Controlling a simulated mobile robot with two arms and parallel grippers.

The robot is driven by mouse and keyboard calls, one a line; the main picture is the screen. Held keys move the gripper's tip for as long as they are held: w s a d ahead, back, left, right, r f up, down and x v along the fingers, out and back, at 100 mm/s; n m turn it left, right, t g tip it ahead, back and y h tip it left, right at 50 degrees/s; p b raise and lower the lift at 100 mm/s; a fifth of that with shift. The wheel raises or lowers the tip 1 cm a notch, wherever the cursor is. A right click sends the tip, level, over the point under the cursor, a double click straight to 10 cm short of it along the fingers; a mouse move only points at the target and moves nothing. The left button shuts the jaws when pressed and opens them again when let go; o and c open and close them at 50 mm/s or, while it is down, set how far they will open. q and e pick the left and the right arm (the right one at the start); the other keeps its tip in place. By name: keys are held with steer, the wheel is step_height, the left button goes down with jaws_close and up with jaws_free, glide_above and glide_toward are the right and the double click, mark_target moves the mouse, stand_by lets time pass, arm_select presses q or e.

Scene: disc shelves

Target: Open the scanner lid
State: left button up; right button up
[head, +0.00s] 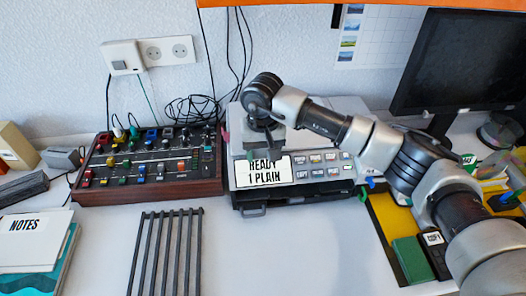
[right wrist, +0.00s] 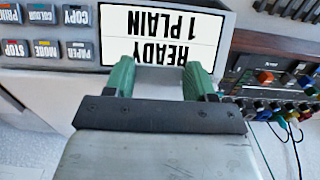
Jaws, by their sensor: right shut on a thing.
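The scanner is a grey machine with a front panel (head: 300,170) and a display reading "READY 1 PLAIN", at the middle of the head view. Its pale lid (head: 302,142) looks flat on top, partly hidden by my right arm. My right gripper (head: 262,143) is over the lid's front left part, just above the display. In the right wrist view, its green fingertips (right wrist: 160,80) are apart at the panel's edge, beside the upside-down display (right wrist: 162,38). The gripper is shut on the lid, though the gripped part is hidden. My left gripper is not in view.
A mixer with coloured knobs (head: 150,165) stands close left of the scanner. A dark rack (head: 167,250) lies in front. A monitor (head: 465,60) stands back right. Notebooks (head: 35,245) lie at the left. The desk just in front of the scanner is clear.

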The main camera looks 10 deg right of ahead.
steer(key=r, duration=0.2)
steer(key=w+r, duration=0.1)
steer(key=r, duration=0.3)
steer(key=shift+w+r, duration=0.3)
steer(key=shift+r, duration=0.1)
steer(key=w+r+g+p, duration=0.4)
steer(key=r, duration=0.2)
steer(key=shift+r, duration=0.35)
steer(key=shift+w, duration=0.2)
